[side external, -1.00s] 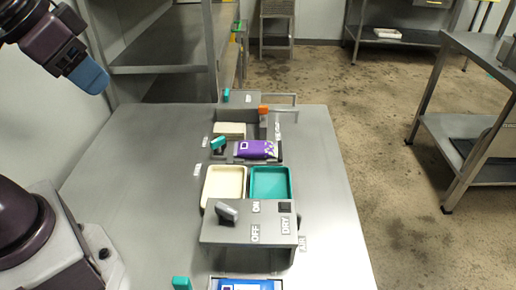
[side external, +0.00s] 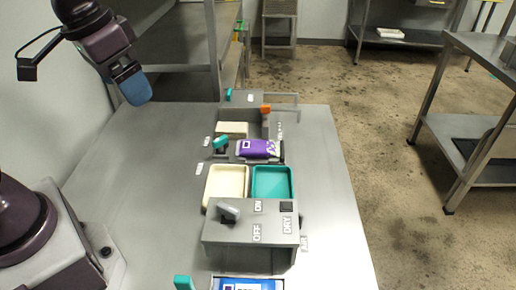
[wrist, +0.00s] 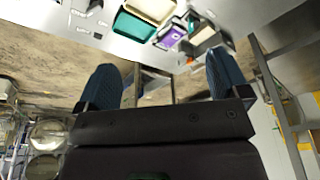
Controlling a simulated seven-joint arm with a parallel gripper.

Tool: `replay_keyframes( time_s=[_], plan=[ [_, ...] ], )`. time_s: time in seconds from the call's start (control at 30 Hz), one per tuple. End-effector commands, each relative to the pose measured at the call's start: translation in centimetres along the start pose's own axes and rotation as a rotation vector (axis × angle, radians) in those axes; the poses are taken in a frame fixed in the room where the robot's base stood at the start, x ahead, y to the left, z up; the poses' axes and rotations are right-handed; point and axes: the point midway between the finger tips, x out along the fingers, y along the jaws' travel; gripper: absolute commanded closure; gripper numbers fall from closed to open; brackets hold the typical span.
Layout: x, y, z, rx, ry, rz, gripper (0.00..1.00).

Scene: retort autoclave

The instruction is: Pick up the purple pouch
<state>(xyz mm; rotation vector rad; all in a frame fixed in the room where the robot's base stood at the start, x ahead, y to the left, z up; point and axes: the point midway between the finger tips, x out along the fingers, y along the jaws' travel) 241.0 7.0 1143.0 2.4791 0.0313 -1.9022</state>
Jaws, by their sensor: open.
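The purple pouch (side external: 258,149) lies flat in a grey fixture in the middle of the table, with a white square mark and a pale patterned end. It also shows in the wrist view (wrist: 171,38), near the top. My gripper (side external: 136,90) is in the air above the table's far left side, left of the pouch and well apart from it. In the wrist view my gripper's two blue fingers (wrist: 164,80) are spread wide with nothing between them.
A cream tray (side external: 206,183) and a teal tray (side external: 272,208) sit in front of the pouch, then a grey switch box (side external: 250,240). A blue pouch (side external: 247,284) lies at the near edge. Teal levers and an orange-tipped handle (side external: 265,108) stand around the pouch. The table's left side is clear.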

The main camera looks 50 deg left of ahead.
Motion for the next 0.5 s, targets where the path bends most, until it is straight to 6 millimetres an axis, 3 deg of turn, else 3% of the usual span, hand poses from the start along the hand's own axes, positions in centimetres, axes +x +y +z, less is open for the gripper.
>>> replay_keyframes(
  time_s=[0.27, 0.5],
  plan=[
    [6.6, -0.7, -7.9, 0.099, -0.168, 0.025, 0.06],
    [15.3, -1.5, -13.8, 0.268, -0.25, 0.081, 0.06]
  ],
)
